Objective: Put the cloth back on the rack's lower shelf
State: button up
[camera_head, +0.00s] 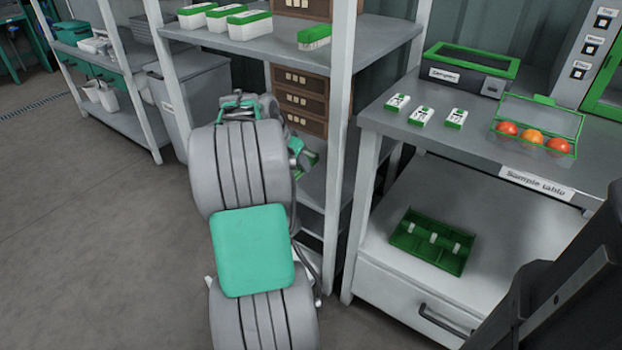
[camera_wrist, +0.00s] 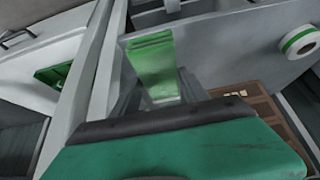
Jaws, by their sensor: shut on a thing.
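My gripper (camera_wrist: 162,97) is shut on a green strip with a paler end, which looks like the folded cloth (camera_wrist: 153,62). The cloth stands out ahead of my gripper in the wrist view, in front of a grey shelf surface. In the head view my arm hides most of the gripper. A bit of green shows by the wrist, beside the rack's drawers. The rack's lower shelf (camera_head: 314,184) is partly visible behind my arm. I cannot tell whether the cloth touches a shelf.
Brown drawers (camera_head: 301,102) stand on the rack, beneath the upper shelf (camera_head: 285,45). A white rack post (camera_head: 338,140) rises close to the right of my wrist. The sample table (camera_head: 385,118) stands further right, with a green tray (camera_head: 405,240) below. A green-and-white roll (camera_wrist: 298,40) shows in the wrist view.

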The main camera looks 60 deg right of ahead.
jog(key=d+f, duration=0.1)
jog(key=d, duration=0.1)
jog(key=d+f+b, duration=0.1)
jog(key=d, duration=0.2)
jog(key=d+f, duration=0.2)
jog(key=shift+w+d+b, duration=0.35)
jog(key=shift+w+b, duration=0.05)
jog(key=x, duration=0.2)
jog(key=b+x, duration=0.1)
jog(key=x, duration=0.1)
jog(key=w+d+x, duration=0.1)
jog(key=x, duration=0.1)
jog(key=shift+d+b, duration=0.1)
jog(key=shift+b, duration=0.3)
jog(key=f+b, duration=0.2)
jog(key=f, duration=0.1)
jog(key=shift+w+d+f, duration=0.1)
jog(key=shift+d+f, duration=0.1)
jog(key=shift+f, duration=0.1)
jog(key=shift+r, duration=0.2)
jog(key=o, duration=1.2)
jog(key=shift+f, duration=0.15)
